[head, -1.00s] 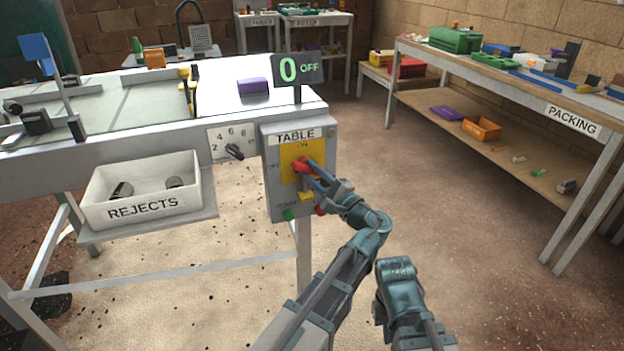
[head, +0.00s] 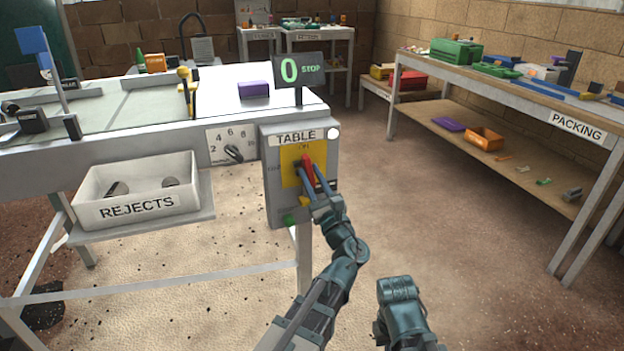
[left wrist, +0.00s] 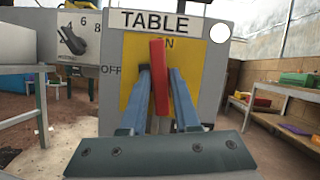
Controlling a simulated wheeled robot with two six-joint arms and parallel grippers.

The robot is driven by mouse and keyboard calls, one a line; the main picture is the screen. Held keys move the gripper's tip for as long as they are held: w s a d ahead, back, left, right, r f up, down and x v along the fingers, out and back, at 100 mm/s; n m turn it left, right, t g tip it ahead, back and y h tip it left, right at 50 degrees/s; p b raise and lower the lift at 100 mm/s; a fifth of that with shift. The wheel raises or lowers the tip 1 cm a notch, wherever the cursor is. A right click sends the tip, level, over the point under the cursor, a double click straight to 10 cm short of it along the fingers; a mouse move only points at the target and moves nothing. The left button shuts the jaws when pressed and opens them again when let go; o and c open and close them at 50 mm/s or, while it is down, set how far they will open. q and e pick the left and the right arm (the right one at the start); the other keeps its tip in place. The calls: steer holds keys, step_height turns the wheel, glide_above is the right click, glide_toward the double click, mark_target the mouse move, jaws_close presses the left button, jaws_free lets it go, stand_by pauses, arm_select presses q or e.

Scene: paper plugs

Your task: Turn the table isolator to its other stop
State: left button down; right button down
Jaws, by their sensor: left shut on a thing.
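The table isolator is a red handle (head: 308,168) on a yellow plate (head: 289,172) on the grey TABLE box (head: 272,200). In the left wrist view the red handle (left wrist: 160,75) stands nearly upright, its top at the ON mark; the OFF mark is to its left. My left gripper (head: 311,180) is shut on the handle, with one blue finger on each side of it. The fingers also show in the left wrist view (left wrist: 160,90).
A green button (head: 290,220) sits low on the box. The packing bench (head: 540,98) is at the right, with open floor between. Part of my right arm shows below.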

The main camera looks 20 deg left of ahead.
arm_select(q)
steer(key=shift+m+t+h, duration=0.7)
steer(key=shift+m, duration=1.2)
steer(key=c, duration=0.8)
jaws_free()
steer(key=shift+o, duration=0.2)
